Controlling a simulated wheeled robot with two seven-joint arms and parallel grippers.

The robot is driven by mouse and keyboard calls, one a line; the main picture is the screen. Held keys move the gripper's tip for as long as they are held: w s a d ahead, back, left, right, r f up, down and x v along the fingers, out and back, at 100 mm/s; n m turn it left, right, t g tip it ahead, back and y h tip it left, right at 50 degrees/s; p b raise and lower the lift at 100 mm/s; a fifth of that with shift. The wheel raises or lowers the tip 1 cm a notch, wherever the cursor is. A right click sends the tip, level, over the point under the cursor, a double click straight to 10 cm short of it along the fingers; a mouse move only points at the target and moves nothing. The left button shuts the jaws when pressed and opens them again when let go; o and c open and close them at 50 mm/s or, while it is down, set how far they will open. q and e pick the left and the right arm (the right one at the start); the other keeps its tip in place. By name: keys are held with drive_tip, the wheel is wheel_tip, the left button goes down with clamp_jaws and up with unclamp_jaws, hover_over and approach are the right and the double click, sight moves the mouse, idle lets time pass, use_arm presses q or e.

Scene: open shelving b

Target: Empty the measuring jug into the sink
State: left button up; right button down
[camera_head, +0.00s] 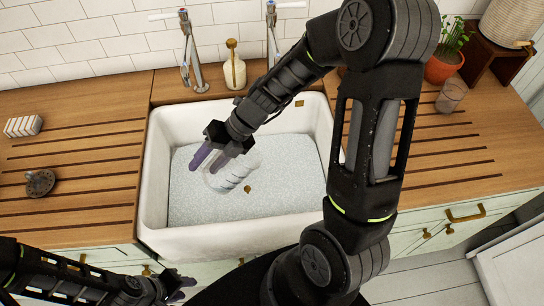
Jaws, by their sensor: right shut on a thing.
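The white sink (158,215) is set into the wooden counter, with a pale speckled surface inside and a small brass drain spot. The clear measuring jug (233,176) is over the basin, tilted on its side; its see-through walls make its contents hard to tell. My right gripper (212,163) reaches down from the upper right and is shut on the jug, its purple fingers at the jug's left side. My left gripper (184,287) is low at the bottom edge, in front of the sink, apart from the jug; its finger gap is unclear.
Two taps (190,50) and a cream soap bottle (235,70) stand behind the sink. A striped block (23,126) and a dark round object (40,182) lie on the left counter. A glass (451,96) and a potted plant (444,66) stand at the right.

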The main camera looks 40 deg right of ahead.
sight(210, 155)
drive_tip(key=shift+d+r, duration=0.1)
drive_tip(key=shift+r, duration=0.1)
drive_tip(key=shift+r, duration=0.1)
drive_tip(key=shift+d, duration=0.1)
drive_tip(key=shift+d+r+t+y+b, duration=0.15)
drive_tip(key=shift+r+t+y+b, duration=0.15)
drive_tip(key=shift+r+y+b, duration=0.3)
drive_tip(key=shift+s+d+r+y+b, duration=0.1)
drive_tip(key=shift+d+r+y+b, duration=0.25)
drive_tip(key=shift+b, duration=0.8)
drive_tip(key=shift+r+y+b, duration=0.2)
drive_tip(key=shift+y+b, duration=0.05)
drive_tip(key=shift+b, duration=0.05)
drive_tip(key=shift+s+d+r+t+y+b, duration=0.15)
drive_tip(key=shift+d+r+y+b, duration=0.2)
drive_tip(key=shift+b, duration=0.4)
drive_tip(key=shift+d+r+t+y+b, duration=0.15)
drive_tip(key=shift+r+y+b, duration=0.2)
drive_tip(key=shift+b, duration=0.4)
drive_tip(key=shift+s+d+r+y+p, duration=0.1)
drive_tip(key=shift+d+r+y+p, duration=0.1)
drive_tip(key=shift+d+r+y, duration=0.25)
drive_tip(key=shift+s+d+r+y+p, duration=0.1)
drive_tip(key=shift+d+r+y+p, duration=0.15)
drive_tip(key=shift+r, duration=0.25)
idle(1.8)
drive_tip(key=shift+s+d+r+t+y, duration=0.2)
drive_tip(key=shift+d+r+t+y, duration=0.15)
drive_tip(key=shift+d, duration=0.35)
